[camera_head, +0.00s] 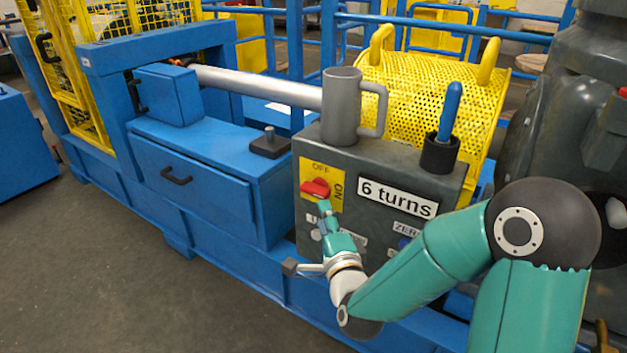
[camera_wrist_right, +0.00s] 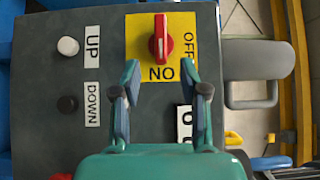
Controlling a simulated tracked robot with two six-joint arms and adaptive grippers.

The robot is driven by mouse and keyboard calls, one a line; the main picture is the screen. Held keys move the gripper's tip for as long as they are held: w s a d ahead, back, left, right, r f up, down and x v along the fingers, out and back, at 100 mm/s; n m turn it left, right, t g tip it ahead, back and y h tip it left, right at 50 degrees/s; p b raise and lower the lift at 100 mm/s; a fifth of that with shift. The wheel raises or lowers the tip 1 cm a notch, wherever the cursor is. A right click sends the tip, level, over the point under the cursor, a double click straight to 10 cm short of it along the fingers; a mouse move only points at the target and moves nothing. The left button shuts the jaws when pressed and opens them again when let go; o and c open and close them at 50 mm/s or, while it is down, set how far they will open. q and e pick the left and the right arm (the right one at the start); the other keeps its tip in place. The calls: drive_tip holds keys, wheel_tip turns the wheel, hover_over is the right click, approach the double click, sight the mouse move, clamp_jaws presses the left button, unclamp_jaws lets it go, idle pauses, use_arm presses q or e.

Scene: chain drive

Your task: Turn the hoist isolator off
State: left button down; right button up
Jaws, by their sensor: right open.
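The hoist isolator is a red rotary knob (camera_head: 315,188) on a yellow plate (camera_head: 336,176) marked OFF at the top and ON at the right side, on the grey control box (camera_head: 286,190). The knob lies level, in line with the ON label. In the right wrist view the knob (camera_wrist_right: 161,38) stands upright in the picture, above the ON label. My right gripper (camera_head: 327,211) is open and empty just below the knob in the head view. In the wrist view its fingertips (camera_wrist_right: 160,75) are spread short of the knob, apart from it. My left gripper is out of view.
White UP (camera_wrist_right: 68,46) and black DOWN (camera_wrist_right: 67,104) buttons sit beside the isolator. A "6 turns" label (camera_head: 397,198) is on the box. A grey mug-shaped part (camera_head: 341,108) and a blue-handled lever (camera_head: 450,112) stand on top. A blue bench (camera_head: 190,190) is at left.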

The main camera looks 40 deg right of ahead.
sight(317, 196)
drive_tip(key=x, duration=0.8)
drive_tip(key=shift+w, duration=0.2)
